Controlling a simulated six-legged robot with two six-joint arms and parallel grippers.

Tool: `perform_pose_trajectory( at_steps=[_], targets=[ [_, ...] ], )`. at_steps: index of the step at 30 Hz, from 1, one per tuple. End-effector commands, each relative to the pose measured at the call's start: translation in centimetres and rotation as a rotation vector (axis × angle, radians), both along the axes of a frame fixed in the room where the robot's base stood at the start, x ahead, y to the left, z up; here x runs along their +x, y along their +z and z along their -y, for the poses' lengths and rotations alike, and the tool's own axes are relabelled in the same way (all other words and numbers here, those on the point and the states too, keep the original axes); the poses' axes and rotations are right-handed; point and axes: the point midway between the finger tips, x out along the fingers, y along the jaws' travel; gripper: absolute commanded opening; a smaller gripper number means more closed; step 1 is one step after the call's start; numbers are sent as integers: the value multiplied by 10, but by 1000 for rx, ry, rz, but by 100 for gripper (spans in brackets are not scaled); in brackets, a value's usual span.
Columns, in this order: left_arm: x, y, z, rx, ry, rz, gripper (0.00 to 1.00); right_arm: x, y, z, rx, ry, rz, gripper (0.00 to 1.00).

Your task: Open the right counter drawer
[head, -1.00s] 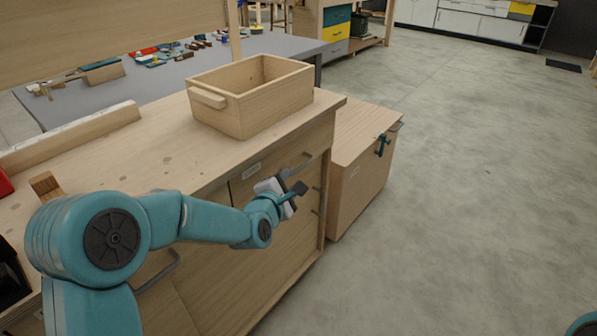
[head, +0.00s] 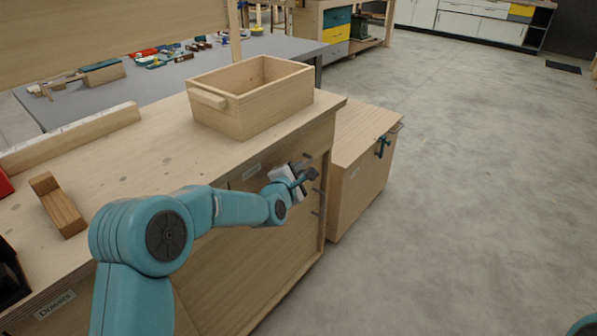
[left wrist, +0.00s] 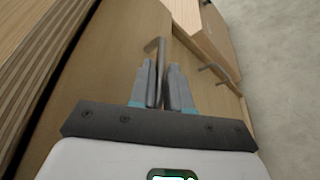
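The counter's right drawer front (head: 240,183) is flush in the wooden counter, with a small label near its top edge. Its grey bar handle (left wrist: 160,52) shows in the left wrist view between the two fingers of my left gripper (left wrist: 162,85). The fingers stand close on both sides of the bar; I cannot tell whether they press on it. In the head view my left gripper (head: 304,178) is at the drawer front and covers most of the handle. My right gripper is out of view.
A wooden open box (head: 235,120) stands on the counter top (head: 150,165), with a wooden block (head: 60,208) at left. A low wooden cabinet (head: 362,185) with a teal clamp (head: 383,147) stands beyond. The floor at right is clear.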

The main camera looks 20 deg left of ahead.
Motion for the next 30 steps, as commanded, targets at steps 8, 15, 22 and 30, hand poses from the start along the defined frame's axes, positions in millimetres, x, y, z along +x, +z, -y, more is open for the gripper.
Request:
perform_pose_trajectory(
  at_steps=[8, 15, 22, 30],
  targets=[
    [-5, -1, 14, -1, -3, 1, 0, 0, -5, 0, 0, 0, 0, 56],
    [-25, -3, 69, -2, -7, 1, 0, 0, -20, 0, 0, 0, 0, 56],
    [-50, -2, 139, 0, -8, 0, 0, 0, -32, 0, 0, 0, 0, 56],
    [-75, -1, 206, 1, -5, 0, 0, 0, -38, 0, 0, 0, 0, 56]
  ],
)
